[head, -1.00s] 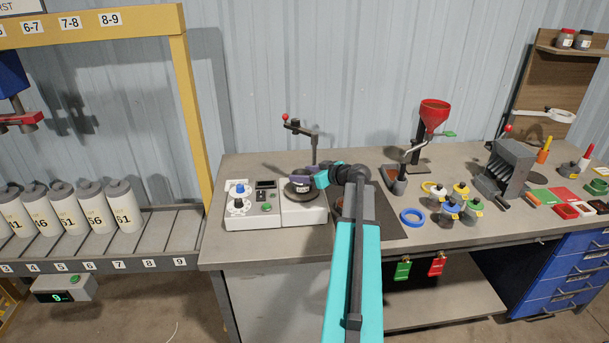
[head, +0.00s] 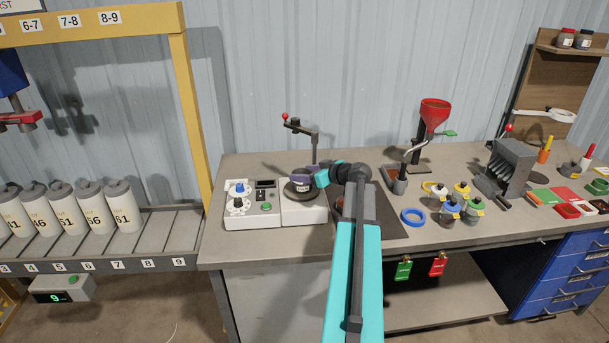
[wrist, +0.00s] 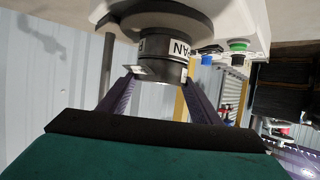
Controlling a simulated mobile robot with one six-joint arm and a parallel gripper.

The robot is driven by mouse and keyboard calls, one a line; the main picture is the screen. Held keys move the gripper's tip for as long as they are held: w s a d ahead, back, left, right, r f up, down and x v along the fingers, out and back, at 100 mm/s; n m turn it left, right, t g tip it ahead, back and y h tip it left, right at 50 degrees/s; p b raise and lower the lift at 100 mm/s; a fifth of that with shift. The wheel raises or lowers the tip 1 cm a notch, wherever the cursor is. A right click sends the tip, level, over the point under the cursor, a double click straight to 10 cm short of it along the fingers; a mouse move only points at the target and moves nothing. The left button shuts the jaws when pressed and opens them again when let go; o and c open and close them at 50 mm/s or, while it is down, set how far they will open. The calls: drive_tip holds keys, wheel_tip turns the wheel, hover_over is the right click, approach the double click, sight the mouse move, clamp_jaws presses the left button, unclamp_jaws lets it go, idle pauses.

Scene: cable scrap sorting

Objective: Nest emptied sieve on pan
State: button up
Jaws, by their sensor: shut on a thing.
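The pan (wrist: 178,47), a dark grey cylinder with a white label reading PAN, stands on the round plate of the white shaker machine in the wrist view, which looks upside down. The sieve (wrist: 160,72) is the ring joined to it on my side, coaxial and seemingly touching. My gripper (wrist: 162,98) has its purple fingers either side of this ring and is shut on it. In the head view, my gripper (head: 309,175) reaches the small stack (head: 300,187) on the machine; the arm hides part of it. The sieve's inside is hidden.
The machine's control box (head: 250,207) stands left of the plate. A post with a red knob (head: 286,116) stands behind. A dark mat (head: 385,215), a blue ring (head: 412,217), a red funnel (head: 434,112) and several small pots (head: 452,203) lie to the right.

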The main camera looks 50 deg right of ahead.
idle(0.4)
drive_tip(key=o, duration=1.8)
drive_tip(key=shift+c, duration=0.2)
drive_tip(key=shift+s, duration=0.1)
drive_tip(key=b+v, duration=0.4)
drive_tip(key=v, duration=0.9)
drive_tip(key=shift+s+r+b, duration=0.15)
drive_tip(key=shift+s+b, duration=0.15)
drive_tip(key=shift+b, duration=0.05)
